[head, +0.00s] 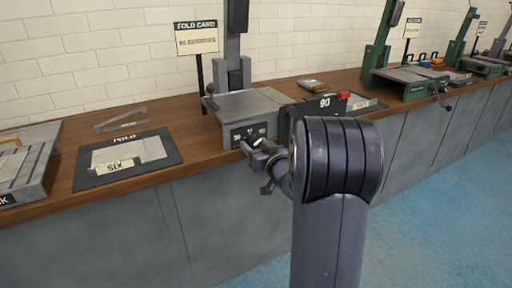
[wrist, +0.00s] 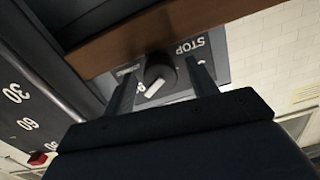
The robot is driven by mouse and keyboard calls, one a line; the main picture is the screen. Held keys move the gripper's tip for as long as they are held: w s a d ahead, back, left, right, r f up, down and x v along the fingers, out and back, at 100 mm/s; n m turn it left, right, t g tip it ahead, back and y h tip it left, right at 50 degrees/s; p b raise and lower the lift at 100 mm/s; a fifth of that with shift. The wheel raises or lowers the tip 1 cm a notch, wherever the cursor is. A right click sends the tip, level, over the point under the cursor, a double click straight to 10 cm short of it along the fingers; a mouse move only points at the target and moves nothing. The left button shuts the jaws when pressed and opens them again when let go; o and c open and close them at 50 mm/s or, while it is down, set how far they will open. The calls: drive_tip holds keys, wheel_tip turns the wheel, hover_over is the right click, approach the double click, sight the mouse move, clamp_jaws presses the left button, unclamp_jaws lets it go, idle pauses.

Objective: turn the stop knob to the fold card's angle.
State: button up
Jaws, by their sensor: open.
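The stop knob (wrist: 158,80) is a dark round knob with a white pointer bar, on a grey panel marked STOP (wrist: 190,46). The wrist view is tilted and the pointer lies slantwise; the mark beside it is partly hidden. My gripper (wrist: 161,70) is open, with one finger on each side of the knob; I cannot tell whether they touch it. In the head view my gripper (head: 262,157) is at the front of the grey machine (head: 245,104). The fold card (head: 196,39) stands behind, its number of degrees too small to read surely.
A dark plate (wrist: 25,105) with 30 and 60 marks stands beside the panel. A red block (head: 344,95) sits near its top. A dark mat (head: 90,181) with a SIX label lies left on the wooden bench (head: 190,135). Green machines stand right.

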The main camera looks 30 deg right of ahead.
drive_tip(key=shift+c, duration=0.2)
drive_tip(key=c, duration=0.9)
drive_tip(key=shift+f+n+b, duration=0.2)
drive_tip(key=shift+n+b, duration=0.75)
drive_tip(key=shift+n, duration=0.05)
drive_tip(key=shift+c, duration=0.2)
drive_tip(key=shift+r+n+b, duration=0.2)
drive_tip(key=shift+n+b, duration=0.4)
drive_tip(key=shift+n, duration=0.7)
drive_tip(key=o, duration=1)
drive_tip(key=s+p, duration=0.1)
drive_tip(key=s, duration=0.4)
drive_tip(key=s+p, duration=0.1)
drive_tip(key=s, duration=0.4)
drive_tip(key=shift+s+d, duration=0.2)
drive_tip(key=shift+s, duration=0.2)
